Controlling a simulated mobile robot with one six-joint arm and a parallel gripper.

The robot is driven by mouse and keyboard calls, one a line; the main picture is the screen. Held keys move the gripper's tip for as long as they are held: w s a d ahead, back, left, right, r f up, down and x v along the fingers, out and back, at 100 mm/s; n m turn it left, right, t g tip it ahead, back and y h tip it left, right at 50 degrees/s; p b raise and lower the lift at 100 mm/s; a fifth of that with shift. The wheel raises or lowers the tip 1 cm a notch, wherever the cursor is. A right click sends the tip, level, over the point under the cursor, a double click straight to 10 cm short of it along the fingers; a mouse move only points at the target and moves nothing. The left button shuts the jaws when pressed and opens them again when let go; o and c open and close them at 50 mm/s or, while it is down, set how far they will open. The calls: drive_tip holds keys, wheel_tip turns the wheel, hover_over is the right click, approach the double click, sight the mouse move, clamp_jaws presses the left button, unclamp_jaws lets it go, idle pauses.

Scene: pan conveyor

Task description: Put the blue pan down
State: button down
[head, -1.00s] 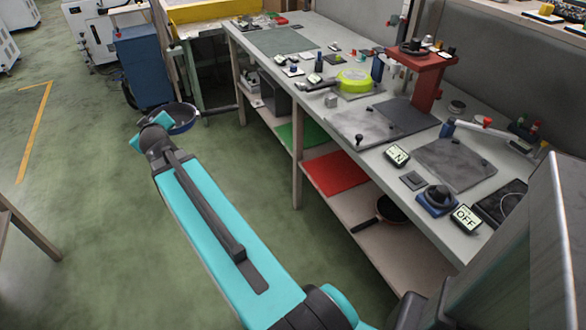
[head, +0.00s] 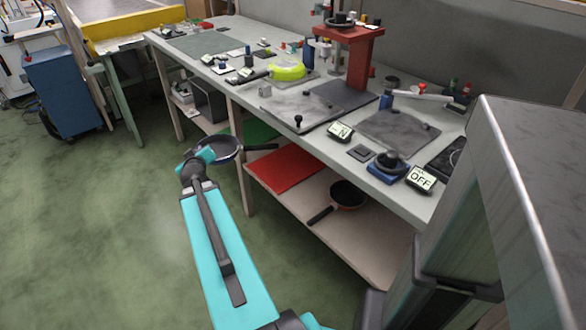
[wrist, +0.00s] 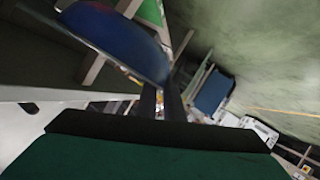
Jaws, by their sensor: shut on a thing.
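The blue pan (head: 224,145) hangs in the air in front of the workbench in the head view. In the wrist view the blue underside of the pan (wrist: 120,40) fills the upper left. On the lower shelf lie a green mat (head: 258,131), partly hidden, and a red mat (head: 287,167).
The workbench top (head: 240,92) holds plates, displays and a red stand (head: 352,55). A blue cabinet (head: 65,100) stands far left. The floor at left is clear.

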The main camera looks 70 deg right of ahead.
drive_tip(key=s+d+f+m+g+b, duration=0.1)
drive_tip(key=s+d+f+b, duration=0.1)
drive_tip(key=s+f, duration=0.3)
drive_tip(key=s+d+f+g+h+b, duration=0.1)
drive_tip(key=s+d+f+b, duration=0.1)
drive_tip(key=s+d+f, duration=0.2)
drive_tip(key=s+d+f+m+g+b, duration=0.1)
drive_tip(key=s+d+f+b, duration=0.1)
drive_tip(key=s+f, duration=0.5)
drive_tip(key=s+d, duration=0.1)
drive_tip(key=s, duration=0.3)
drive_tip(key=shift+s+d+f+m+b, duration=0.25)
drive_tip(key=shift+d+f+m+b, duration=0.05)
drive_tip(key=shift+f+b, duration=0.1)
drive_tip(key=shift+w+d+f+p, duration=0.25)
drive_tip(key=shift+w+d+p, duration=0.8)
drive_tip(key=shift+d, duration=1.3)
drive_tip(key=shift+w+d+f+p, duration=0.25)
drive_tip(key=shift+w+d+p, duration=0.35)
drive_tip(key=shift+w+d, duration=1.35)
drive_tip(key=shift+w+d+f+p, duration=0.25)
drive_tip(key=shift+w+d+p, duration=0.6)
drive_tip(key=shift+d, duration=1.9)
drive_tip(key=shift+f+b, duration=1.1)
drive_tip(key=shift+f, duration=0.7)
